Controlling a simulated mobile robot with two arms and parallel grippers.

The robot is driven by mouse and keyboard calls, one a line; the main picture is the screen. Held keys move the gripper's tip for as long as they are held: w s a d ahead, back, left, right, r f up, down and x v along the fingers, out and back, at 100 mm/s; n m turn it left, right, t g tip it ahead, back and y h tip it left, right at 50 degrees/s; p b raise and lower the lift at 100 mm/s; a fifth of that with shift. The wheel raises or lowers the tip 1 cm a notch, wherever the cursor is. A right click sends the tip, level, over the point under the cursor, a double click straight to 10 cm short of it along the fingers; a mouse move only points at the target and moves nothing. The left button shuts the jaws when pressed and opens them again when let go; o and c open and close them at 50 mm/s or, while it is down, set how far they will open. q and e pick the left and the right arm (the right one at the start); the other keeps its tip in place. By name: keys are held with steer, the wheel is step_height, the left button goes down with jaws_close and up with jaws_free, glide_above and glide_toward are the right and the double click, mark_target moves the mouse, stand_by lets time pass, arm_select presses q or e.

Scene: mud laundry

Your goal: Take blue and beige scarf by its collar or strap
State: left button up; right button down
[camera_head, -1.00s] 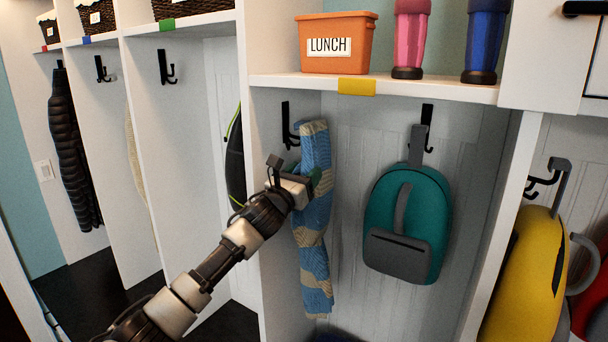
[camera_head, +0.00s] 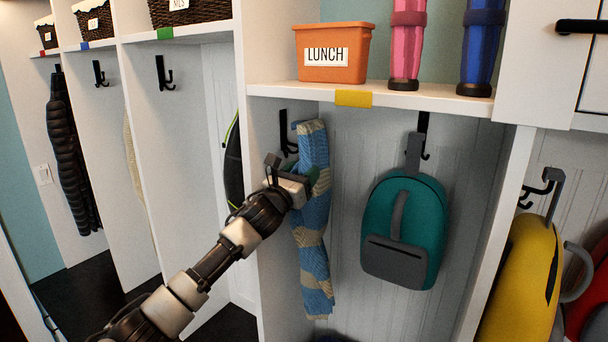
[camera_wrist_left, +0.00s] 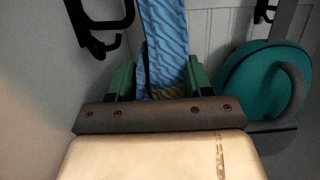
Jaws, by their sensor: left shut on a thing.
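The blue and beige scarf (camera_head: 314,240) hangs in the cubby below the yellow-tagged shelf, by a black hook (camera_head: 288,135) on the left. My left gripper (camera_head: 310,180) is at the scarf's upper part, a little below the hook. In the left wrist view, the scarf (camera_wrist_left: 165,45) runs down between the two green fingers of my left gripper (camera_wrist_left: 160,82), which is shut on it. Whether the scarf's top still rests on the hook cannot be told. My right gripper is not in view.
A teal backpack (camera_head: 404,230) hangs just right of the scarf. The cubby's left wall panel (camera_head: 268,280) stands close beside my left arm. A yellow backpack (camera_head: 525,280) hangs farther right.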

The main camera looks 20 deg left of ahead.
arm_select(q)
steer(key=shift+a+r, duration=0.15)
steer(key=shift+r, duration=0.3)
steer(key=shift+s+d+f, duration=0.15)
steer(key=shift+d+f, duration=0.05)
steer(key=shift+d, duration=0.55)
steer(key=shift+c, duration=0.7)
steer(key=d, duration=0.6)
steer(key=shift+s+d, duration=0.4)
steer(key=shift+s, duration=0.05)
steer(key=shift+s+r+p+v, duration=0.1)
steer(key=shift+r+p+v, duration=0.2)
steer(key=shift+v, duration=1.35)
steer(key=shift+s+r+p+v, duration=0.1)
steer(key=shift+r+v, duration=0.25)
steer(key=shift+v, duration=1.3)
steer(key=shift+s+r+p+v, duration=0.15)
steer(key=shift+r+v, duration=0.2)
steer(key=shift+v, duration=1.3)
steer(key=shift+w+a, duration=0.1)
